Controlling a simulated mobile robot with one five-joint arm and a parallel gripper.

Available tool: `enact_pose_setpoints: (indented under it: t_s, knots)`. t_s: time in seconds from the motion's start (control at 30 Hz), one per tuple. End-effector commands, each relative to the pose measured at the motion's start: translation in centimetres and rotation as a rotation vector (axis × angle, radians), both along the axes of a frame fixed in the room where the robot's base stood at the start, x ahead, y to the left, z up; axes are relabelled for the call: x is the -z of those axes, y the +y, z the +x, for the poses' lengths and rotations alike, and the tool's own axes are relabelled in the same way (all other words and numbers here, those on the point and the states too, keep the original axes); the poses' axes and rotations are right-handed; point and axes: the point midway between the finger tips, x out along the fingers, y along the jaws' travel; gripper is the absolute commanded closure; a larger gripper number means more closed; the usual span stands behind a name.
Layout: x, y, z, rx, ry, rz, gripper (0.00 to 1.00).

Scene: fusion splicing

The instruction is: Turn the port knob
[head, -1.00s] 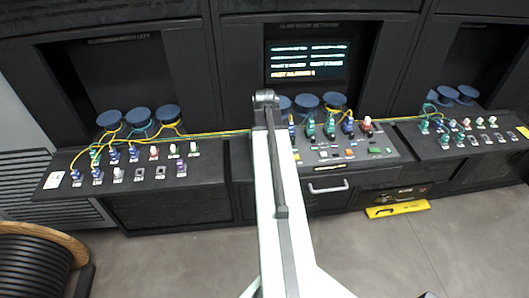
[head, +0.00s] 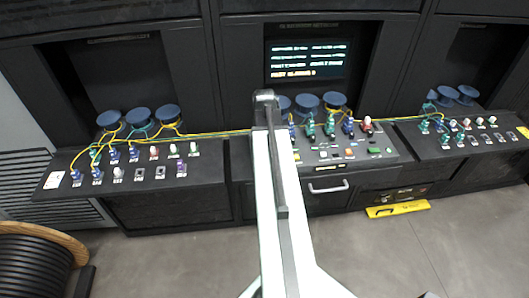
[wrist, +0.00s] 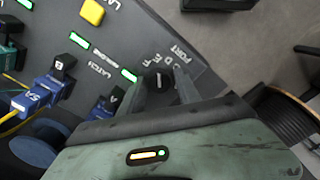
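The port knob (wrist: 158,77) is small, dark and round with a light mark. It shows in the wrist view beside white lettering that includes "PORT". My gripper (wrist: 160,92) is right at it, with one finger on each side of the knob. The fingers are apart, but I cannot tell whether they press on the knob or leave a small gap. In the head view my own arm hides the gripper and the knob.
The wrist view shows a yellow button (wrist: 93,12), lit green indicators and blue connectors (wrist: 45,92) near the gripper. In the head view, the display (head: 307,62) stands above the middle console, and yellow cables run across. A cable drum (head: 35,260) stands at the lower left.

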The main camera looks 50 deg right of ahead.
Motion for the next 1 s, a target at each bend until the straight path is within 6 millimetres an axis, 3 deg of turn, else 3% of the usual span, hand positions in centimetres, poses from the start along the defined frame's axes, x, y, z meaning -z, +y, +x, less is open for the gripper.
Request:
enact_pose_setpoints:
  t_s: [0.43, 0.8, 1.0]
  knots:
    - [-0.6, 0.0, 0.2, 0.0, -0.006, -0.002, 0.47]
    - [-6.8, 0.0, 0.1, 0.0, -0.005, -0.002, 0.47]
    - [-8.0, 0.0, 0.1, 0.0, -0.003, -0.001, 0.47]
